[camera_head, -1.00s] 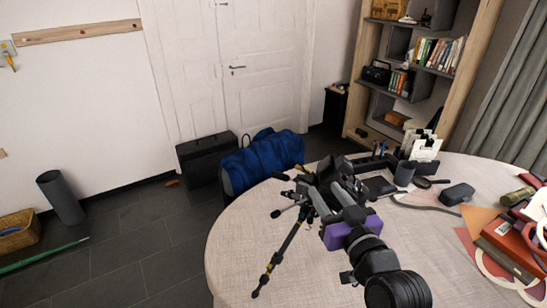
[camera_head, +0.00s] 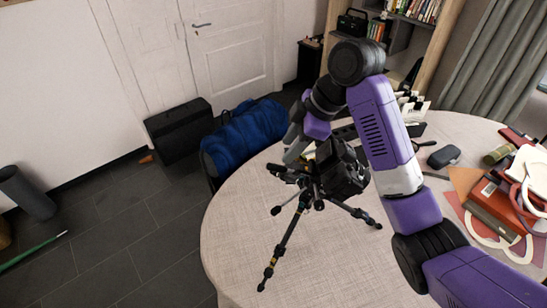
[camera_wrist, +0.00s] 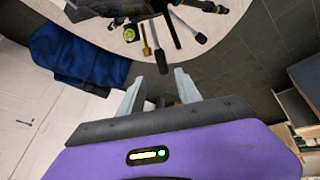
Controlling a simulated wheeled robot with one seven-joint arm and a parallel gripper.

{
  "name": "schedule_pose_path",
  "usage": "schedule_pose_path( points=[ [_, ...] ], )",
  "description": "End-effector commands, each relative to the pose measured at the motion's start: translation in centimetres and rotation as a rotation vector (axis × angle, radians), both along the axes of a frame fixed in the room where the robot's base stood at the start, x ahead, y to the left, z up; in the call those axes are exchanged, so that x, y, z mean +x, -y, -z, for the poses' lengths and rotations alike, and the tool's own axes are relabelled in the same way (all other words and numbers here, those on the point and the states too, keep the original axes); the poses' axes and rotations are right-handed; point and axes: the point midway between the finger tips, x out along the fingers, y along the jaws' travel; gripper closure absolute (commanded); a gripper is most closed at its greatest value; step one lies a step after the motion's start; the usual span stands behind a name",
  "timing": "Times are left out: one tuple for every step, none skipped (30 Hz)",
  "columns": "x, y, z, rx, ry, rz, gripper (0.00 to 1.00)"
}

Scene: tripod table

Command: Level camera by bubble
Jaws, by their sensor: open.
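A black camera (camera_head: 343,172) sits on a tripod (camera_head: 287,240) on the round table; in the wrist view the camera (camera_wrist: 95,8) is cut off by the top edge. A small round green bubble level (camera_wrist: 129,34) shows beside the tripod head; the bubble's position is too small to tell. My gripper (camera_head: 292,148) is at the left of the camera, by the tripod head's handles. In the wrist view my gripper (camera_wrist: 160,88) is open, with a dark handle (camera_wrist: 160,58) reaching toward the gap between its fingers. I cannot tell whether they touch.
The pale round table (camera_head: 340,260) is bare at the front. Red books (camera_head: 495,205), a dark case (camera_head: 443,156) and a green cylinder (camera_head: 497,154) lie on its right. A blue bag (camera_head: 243,135) and black case (camera_head: 178,130) stand on the floor behind.

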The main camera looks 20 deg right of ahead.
Motion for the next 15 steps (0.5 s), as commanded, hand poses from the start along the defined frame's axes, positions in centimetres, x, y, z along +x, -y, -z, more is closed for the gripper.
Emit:
schedule_pose_path(
  points=[
    [-0.3, 0.1, 0.2, -0.009, -0.011, -0.014, 0.59],
    [-0.5, 0.1, 0.4, -0.013, -0.015, -0.023, 0.59],
    [-0.4, 0.0, 0.6, -0.015, -0.013, -0.030, 0.59],
    [-0.3, -0.1, 0.8, -0.015, -0.011, -0.031, 0.59],
    [-0.2, -0.2, 1.1, -0.013, -0.011, -0.030, 0.59],
    [-0.1, -0.4, 1.6, -0.013, -0.009, -0.030, 0.59],
    [0.0, -0.6, 2.0, -0.013, -0.010, -0.031, 0.59],
    [0.1, -0.7, 2.4, -0.014, -0.010, -0.031, 0.59],
    [0.2, -0.9, 3.1, -0.013, -0.012, -0.030, 0.59],
    [0.4, -0.9, 3.2, -0.014, -0.013, -0.029, 0.59],
    [0.5, -1.1, 3.5, -0.014, -0.012, -0.028, 0.59],
    [0.7, -1.2, 4.1, -0.015, -0.012, -0.028, 0.59],
    [0.8, -1.4, 4.6, -0.015, -0.011, -0.028, 0.59],
    [0.9, -1.5, 5.0, -0.015, -0.012, -0.028, 0.59],
    [1.1, -1.7, 5.4, -0.014, -0.011, -0.028, 0.59]
  ],
)
